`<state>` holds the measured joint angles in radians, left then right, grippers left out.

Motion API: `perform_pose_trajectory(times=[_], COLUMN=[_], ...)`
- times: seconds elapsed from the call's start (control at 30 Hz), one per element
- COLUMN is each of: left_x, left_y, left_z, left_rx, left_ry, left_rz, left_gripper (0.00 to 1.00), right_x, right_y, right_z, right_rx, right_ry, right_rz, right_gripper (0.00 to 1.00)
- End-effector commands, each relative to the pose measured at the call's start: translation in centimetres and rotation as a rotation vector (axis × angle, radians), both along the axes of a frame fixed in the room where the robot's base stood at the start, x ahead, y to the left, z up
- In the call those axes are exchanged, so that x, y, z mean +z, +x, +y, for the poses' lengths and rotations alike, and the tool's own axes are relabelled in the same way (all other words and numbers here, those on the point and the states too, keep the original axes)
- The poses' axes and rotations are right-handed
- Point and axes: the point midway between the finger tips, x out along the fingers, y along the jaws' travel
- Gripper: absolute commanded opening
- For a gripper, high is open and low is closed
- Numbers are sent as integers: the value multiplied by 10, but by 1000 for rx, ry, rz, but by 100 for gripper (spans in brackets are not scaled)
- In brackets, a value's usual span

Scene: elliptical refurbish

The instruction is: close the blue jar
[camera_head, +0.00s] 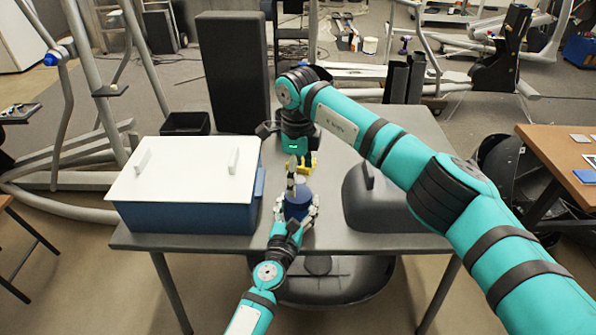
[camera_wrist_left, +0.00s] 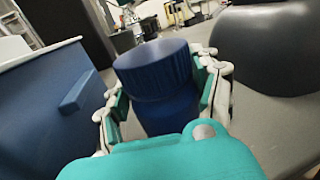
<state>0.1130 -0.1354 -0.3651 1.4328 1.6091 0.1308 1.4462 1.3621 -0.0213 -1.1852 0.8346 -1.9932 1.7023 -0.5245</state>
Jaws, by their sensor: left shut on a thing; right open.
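The blue jar (camera_head: 297,207) stands upright near the table's front edge, between the fingers of my left gripper (camera_head: 296,211). The left wrist view shows its blue body (camera_wrist_left: 168,113) with a wider, ribbed blue lid (camera_wrist_left: 153,68) on top. I cannot tell whether the lid is fully tightened. My left gripper (camera_wrist_left: 160,105) is shut around the body, below the lid. My right gripper (camera_head: 296,172) is open, just behind and above the jar in the head view, with its fingers partly hidden.
A blue box (camera_head: 190,219) with a white lid (camera_head: 185,170) stands left of the jar. A dark grey rounded container (camera_head: 380,205) stands to the right, partly under my right arm. A yellow item (camera_head: 311,160) lies behind the jar. A tall black block (camera_head: 234,70) stands at the back.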

Motion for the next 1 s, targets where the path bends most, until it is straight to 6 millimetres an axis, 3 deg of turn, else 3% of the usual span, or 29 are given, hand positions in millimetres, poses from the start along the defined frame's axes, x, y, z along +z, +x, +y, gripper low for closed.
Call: perform_pose_trajectory(times=[0.2,0.6,0.77,1.0], left_x=[2,1,1,2], left_y=[0,0,0,0], left_z=[0,0,0,0], left_rx=[0,0,0,0], left_ry=[-1,-1,-1,-1], left_rz=[-3,-3,-3,-3], left_gripper=[0,0,0,0], right_x=[14,14,-1,-38], right_y=[-1,-1,-2,-2], right_z=[-2,-2,-2,-2], right_rx=[233,262,261,260], right_ry=[-1,-1,1,0], right_rz=[-3,-3,-1,0], right_gripper=[83,83,83,83])
